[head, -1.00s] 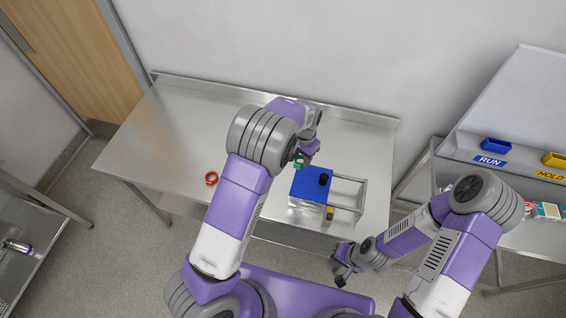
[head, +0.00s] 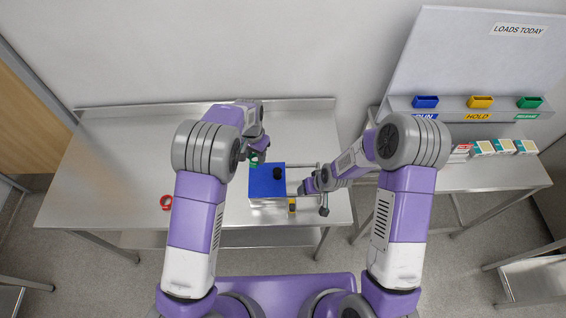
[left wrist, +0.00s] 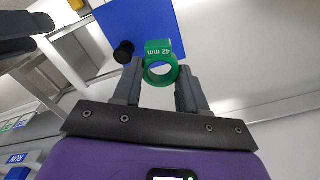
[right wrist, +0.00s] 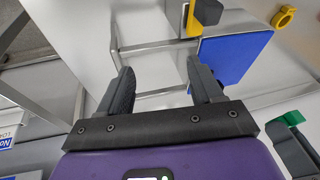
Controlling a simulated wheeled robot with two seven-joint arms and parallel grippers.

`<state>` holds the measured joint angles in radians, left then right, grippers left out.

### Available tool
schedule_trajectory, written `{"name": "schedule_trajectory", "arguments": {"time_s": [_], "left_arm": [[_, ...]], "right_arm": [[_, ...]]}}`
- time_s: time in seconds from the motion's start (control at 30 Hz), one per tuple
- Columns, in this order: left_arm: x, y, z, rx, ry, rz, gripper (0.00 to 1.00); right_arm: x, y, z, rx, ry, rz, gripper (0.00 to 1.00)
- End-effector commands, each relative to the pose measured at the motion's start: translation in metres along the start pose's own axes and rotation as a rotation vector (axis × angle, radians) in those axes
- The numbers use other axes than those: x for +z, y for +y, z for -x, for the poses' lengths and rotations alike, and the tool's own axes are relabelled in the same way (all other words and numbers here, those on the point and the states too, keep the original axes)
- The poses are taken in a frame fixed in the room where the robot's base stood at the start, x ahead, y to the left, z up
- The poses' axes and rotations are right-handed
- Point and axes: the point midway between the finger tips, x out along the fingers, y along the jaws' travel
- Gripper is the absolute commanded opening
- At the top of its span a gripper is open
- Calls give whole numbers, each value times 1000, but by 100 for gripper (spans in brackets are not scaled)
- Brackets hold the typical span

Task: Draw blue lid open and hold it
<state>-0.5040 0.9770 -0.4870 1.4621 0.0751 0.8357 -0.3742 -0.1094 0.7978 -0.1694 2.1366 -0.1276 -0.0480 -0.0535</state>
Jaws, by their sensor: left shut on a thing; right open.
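The blue lid (head: 262,182) lies flat on the box at the table's front middle, with a black knob (head: 277,173) on its right part. It also shows in the left wrist view (left wrist: 142,28) and right wrist view (right wrist: 240,55). My right gripper (right wrist: 163,80) is open and empty, right of the box by a metal rail frame (right wrist: 150,45). Its fingertips are hard to make out in the head view.
A yellow and black piece (head: 292,206) stands at the box's front right. A red ring (head: 166,202) lies on the steel table (head: 110,180) at left. The left of the table is mostly clear.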

Motion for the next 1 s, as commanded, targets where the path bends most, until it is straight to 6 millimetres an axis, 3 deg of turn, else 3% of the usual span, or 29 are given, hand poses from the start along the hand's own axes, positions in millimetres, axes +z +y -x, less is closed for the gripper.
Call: {"name": "schedule_trajectory", "arguments": {"time_s": [0.03,0.2,0.3,0.47,0.67,1.0], "left_arm": [[0,0,0,0,0,0,14],[0,0,0,0,0,0,14],[0,0,0,0,0,0,14],[0,0,0,0,0,0,14],[0,0,0,0,0,0,14],[0,0,0,0,0,0,14]], "right_arm": [[-24,-14,8,4,24,85,65],[-65,-59,25,14,44,316,65],[-78,-76,33,23,51,399,65],[-86,-88,36,31,55,455,65],[-87,-88,12,31,52,459,65],[-91,-88,-52,30,54,457,65]]}}
